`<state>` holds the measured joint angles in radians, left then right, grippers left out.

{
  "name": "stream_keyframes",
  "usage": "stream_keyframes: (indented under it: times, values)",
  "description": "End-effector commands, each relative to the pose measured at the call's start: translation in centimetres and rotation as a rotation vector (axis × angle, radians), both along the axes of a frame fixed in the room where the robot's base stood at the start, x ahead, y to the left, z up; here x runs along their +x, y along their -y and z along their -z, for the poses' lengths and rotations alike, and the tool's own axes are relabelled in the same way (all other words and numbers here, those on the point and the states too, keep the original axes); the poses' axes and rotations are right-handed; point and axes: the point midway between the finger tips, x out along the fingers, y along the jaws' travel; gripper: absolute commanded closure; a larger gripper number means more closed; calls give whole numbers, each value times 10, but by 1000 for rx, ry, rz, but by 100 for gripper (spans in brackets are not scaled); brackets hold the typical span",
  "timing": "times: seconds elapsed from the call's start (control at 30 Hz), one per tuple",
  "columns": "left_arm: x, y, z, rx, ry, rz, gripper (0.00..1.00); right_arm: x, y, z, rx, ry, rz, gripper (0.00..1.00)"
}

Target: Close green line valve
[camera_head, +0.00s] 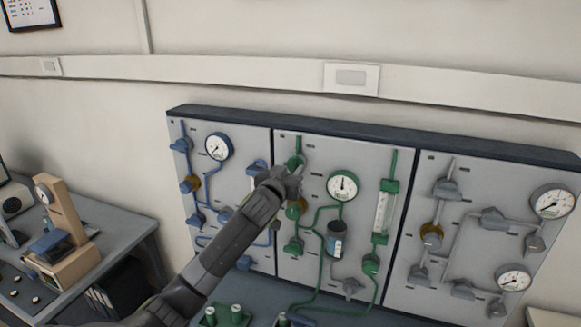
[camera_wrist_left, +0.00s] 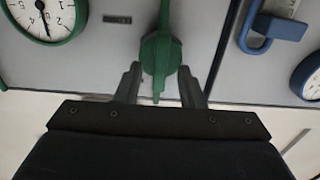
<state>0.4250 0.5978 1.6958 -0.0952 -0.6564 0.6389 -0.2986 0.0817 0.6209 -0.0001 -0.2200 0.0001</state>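The green line panel (camera_head: 310,260) is the middle one on the wall board. Its upper-left green valve (camera_head: 295,160) sits on a vertical green pipe, just above my left gripper (camera_head: 287,184). In the left wrist view, a green valve (camera_wrist_left: 160,52) has a narrow handle lying in line with its pipe. My left gripper (camera_wrist_left: 160,88) is open, with one fingertip on each side of the handle's lower end. A clear gap shows on each side, though contact in depth cannot be told. My right gripper is not in view.
A green-rimmed gauge (camera_head: 342,186) and a flow tube (camera_head: 384,212) are right of the gripper. Blue piping (camera_head: 198,186) is on the left panel, grey piping (camera_head: 445,225) on the right.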

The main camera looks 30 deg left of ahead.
Motion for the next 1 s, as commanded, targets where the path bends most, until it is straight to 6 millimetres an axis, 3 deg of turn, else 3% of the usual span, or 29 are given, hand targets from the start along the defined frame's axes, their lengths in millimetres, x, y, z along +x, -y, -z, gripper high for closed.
stream_keyframes:
  times: [0.37, 0.67, 1.0]
  values:
    - [5, -1, 1, 0, 0, 1, 65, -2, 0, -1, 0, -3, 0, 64]
    - [5, -1, 0, 0, 0, 1, 100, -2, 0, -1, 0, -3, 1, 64]
    - [5, -1, 1, -24, 7, 1, 100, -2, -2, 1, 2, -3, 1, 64]
